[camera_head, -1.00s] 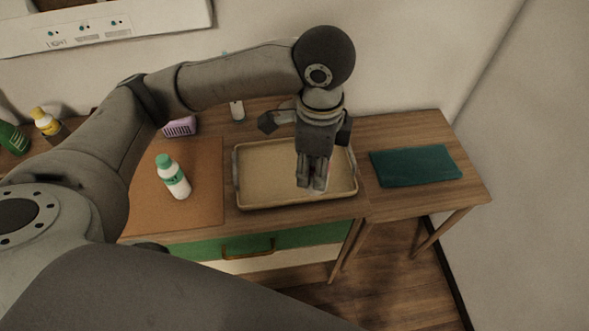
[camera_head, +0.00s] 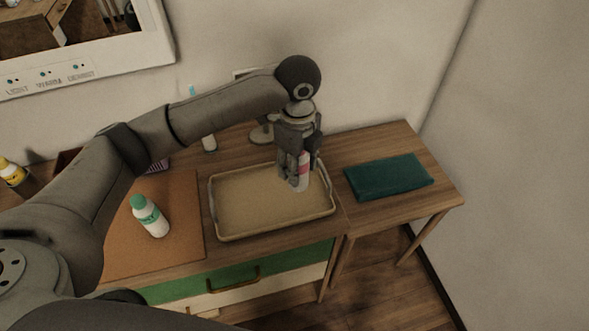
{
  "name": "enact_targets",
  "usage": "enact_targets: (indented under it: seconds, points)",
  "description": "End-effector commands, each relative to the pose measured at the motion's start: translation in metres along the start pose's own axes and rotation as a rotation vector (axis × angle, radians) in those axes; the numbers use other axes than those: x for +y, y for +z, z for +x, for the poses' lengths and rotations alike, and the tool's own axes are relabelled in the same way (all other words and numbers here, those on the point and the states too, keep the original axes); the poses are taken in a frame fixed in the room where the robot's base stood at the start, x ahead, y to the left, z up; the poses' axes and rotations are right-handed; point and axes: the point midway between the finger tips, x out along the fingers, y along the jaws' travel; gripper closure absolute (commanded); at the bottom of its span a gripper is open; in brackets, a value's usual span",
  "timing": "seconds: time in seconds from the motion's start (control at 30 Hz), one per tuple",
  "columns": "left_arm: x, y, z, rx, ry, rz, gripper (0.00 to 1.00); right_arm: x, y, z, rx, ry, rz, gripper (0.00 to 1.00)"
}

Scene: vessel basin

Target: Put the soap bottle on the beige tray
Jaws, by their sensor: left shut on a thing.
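My left gripper (camera_head: 293,184) points down over the right end of the beige tray (camera_head: 225,236), its fingers shut on the pink-and-white soap bottle (camera_head: 303,172). The bottle is upright and partly hidden by the fingers. Its lower end shows against the tray's inside, near the right rim; I cannot tell whether it touches the tray floor. The rest of the tray is empty. My right gripper is not in view.
A white bottle with a green cap (camera_head: 150,217) stands on the brown mat (camera_head: 185,244) left of the tray. A folded teal cloth (camera_head: 388,177) lies to the right. A white bottle (camera_head: 209,142) and a grey stand (camera_head: 262,135) are behind the tray.

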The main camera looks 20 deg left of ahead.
Motion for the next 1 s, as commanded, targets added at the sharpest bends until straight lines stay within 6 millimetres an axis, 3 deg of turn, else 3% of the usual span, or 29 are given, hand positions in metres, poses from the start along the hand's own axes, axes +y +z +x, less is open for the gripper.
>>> enact_targets:
  seconds: [0.2, 0.6, 0.97, 1.0]
  points:
    - [-0.017, 0.016, 0.026, 0.0, -0.001, -0.001, 0.88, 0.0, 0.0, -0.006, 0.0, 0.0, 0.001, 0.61]
    - [-0.022, 0.022, 0.064, -0.001, -0.002, 0.0, 0.88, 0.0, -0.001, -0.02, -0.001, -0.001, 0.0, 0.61]
    - [-0.022, 0.022, 0.069, 0.0, -0.003, -0.001, 0.88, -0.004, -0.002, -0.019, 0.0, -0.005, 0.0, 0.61]
    - [-0.022, 0.022, 0.07, 0.0, -0.003, -0.001, 0.57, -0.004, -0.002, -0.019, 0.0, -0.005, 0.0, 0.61]
